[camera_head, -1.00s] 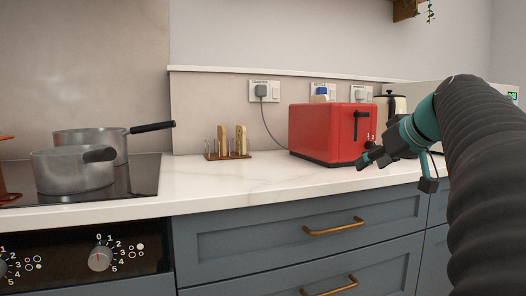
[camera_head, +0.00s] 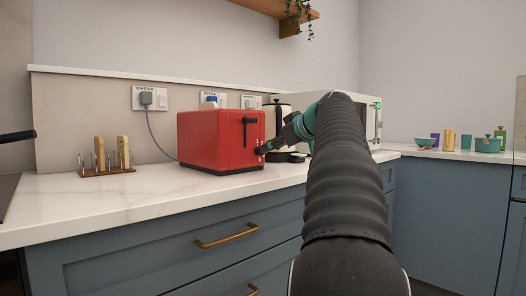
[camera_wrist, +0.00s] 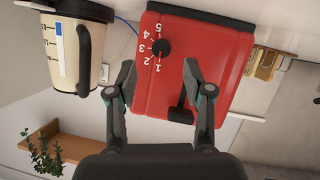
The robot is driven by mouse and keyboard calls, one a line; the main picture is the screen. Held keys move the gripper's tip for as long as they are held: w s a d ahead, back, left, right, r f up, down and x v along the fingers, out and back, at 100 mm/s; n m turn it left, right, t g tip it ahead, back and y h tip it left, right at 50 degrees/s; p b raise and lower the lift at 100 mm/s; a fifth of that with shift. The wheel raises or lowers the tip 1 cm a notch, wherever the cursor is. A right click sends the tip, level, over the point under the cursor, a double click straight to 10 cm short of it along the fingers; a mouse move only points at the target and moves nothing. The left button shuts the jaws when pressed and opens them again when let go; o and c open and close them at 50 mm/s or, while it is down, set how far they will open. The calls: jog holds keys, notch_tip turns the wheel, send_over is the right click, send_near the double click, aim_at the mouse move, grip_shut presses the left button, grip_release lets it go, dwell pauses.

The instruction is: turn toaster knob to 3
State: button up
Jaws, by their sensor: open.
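The red toaster (camera_head: 215,140) stands on the counter. Its front face fills much of the upper wrist view (camera_wrist: 215,45), upside down. The round black knob (camera_wrist: 161,48) sits on that face, with the numbers 1 to 5 printed along its left side in the wrist view. I cannot tell which number its pointer marks. The black lever (camera_wrist: 181,112) is lower in that view. My gripper (camera_wrist: 160,65) is open, with one finger on either side of the knob in the picture and wide gaps between. In the head view my gripper (camera_head: 268,147) is at the toaster's front; contact cannot be told.
A cream kettle (camera_head: 280,112) stands close behind, right of the toaster; it also shows in the wrist view (camera_wrist: 68,50). A white microwave (camera_head: 345,100) is farther right. A toast rack (camera_head: 107,172) stands left. The counter in front of the toaster is clear.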

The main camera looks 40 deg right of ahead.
aim_at(261, 151)
jog(key=shift+x, duration=2.5)
grip_shut()
jog(key=shift+a, duration=0.2)
jog(key=shift+d+r, duration=0.1)
